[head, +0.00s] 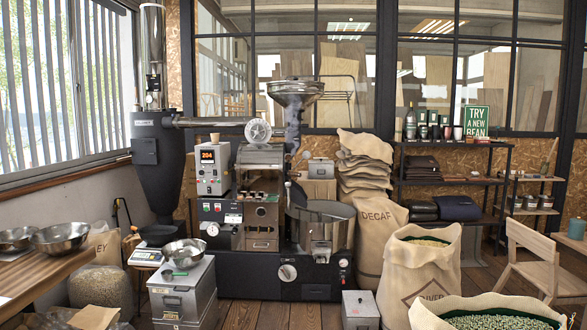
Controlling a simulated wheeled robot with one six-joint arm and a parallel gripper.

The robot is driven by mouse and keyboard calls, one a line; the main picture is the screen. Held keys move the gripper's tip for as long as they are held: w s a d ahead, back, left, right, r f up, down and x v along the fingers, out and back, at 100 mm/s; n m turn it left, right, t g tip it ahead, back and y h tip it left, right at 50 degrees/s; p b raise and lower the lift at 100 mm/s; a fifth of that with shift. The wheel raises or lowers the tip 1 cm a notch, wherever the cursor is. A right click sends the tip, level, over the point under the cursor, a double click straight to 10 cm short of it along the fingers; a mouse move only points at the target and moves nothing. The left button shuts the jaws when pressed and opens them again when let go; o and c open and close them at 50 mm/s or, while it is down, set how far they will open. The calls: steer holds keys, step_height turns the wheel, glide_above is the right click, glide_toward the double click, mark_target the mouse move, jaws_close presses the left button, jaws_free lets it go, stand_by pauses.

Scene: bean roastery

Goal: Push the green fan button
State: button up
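The coffee roaster (262,225) stands against the back wall, left of centre. Its control box (211,168) is at the machine's left side, with a lit orange display reading 204. Below it is a lower panel (213,218) with a row of small buttons and a round gauge under them. A small greenish button (207,207) shows in that row, beside a red one. It is too small here to read any label or tell whether it is pressed. My gripper is not in this view.
A grey metal box (182,292) with a steel bowl (183,252) on it stands in front of the machine's left side. A wooden counter (50,268) is at left. Burlap sacks (419,275) fill the right front. Some plank floor (275,316) is clear before the roaster.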

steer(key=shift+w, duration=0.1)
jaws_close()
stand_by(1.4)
